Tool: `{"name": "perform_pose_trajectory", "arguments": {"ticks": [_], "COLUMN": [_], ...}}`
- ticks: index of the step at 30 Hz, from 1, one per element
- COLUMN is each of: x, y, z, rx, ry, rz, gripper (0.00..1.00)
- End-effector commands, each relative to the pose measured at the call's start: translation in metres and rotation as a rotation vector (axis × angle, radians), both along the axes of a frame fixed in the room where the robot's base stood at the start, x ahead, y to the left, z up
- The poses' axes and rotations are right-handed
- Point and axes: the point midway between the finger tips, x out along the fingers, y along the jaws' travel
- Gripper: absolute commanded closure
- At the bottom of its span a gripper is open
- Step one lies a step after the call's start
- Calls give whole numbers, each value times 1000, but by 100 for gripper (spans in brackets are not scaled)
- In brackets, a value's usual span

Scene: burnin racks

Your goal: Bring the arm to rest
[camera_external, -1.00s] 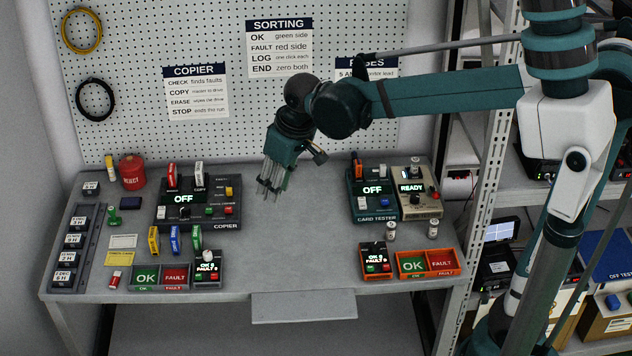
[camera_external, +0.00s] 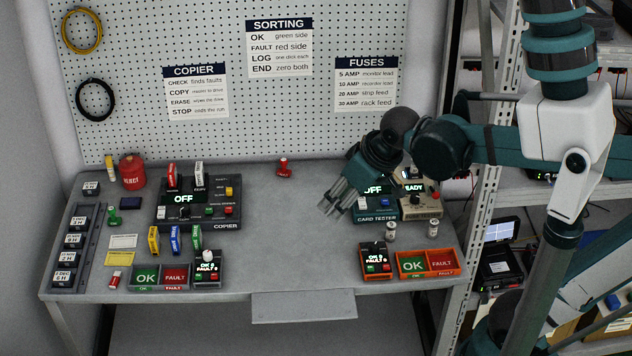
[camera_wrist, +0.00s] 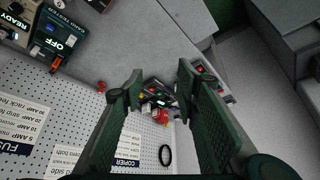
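My gripper (camera_external: 334,205) hangs above the workbench (camera_external: 290,235), in front of and just left of the card tester (camera_external: 376,216). It hides part of the card tester in the external view. In the wrist view my two green finger pads (camera_wrist: 158,105) stand well apart with nothing held between them. The gripper is open and empty. My arm reaches in from the right side, with the elbow at the upper right.
The copier (camera_external: 228,216) sits left of centre. A small red object (camera_external: 284,167) stands at the bench's back. Sorting trays (camera_external: 146,279) and orange trays (camera_external: 440,262) line the front edge. The middle of the bench is clear. A shelf rack (camera_external: 478,150) stands at the right.

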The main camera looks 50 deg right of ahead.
Motion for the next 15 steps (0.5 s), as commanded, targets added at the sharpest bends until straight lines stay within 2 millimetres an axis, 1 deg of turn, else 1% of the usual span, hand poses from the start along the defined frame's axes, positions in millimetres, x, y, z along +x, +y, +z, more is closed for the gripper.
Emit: {"name": "perform_pose_trajectory", "arguments": {"ticks": [1, 9, 15], "x": [-9, -45, -67], "y": [-2, -12, -17], "z": [-3, -16, -27], "rx": [1, 2, 3], "ry": [-10, -66, -103], "rz": [-4, -23, -35], "gripper": [69, 69, 69]}}
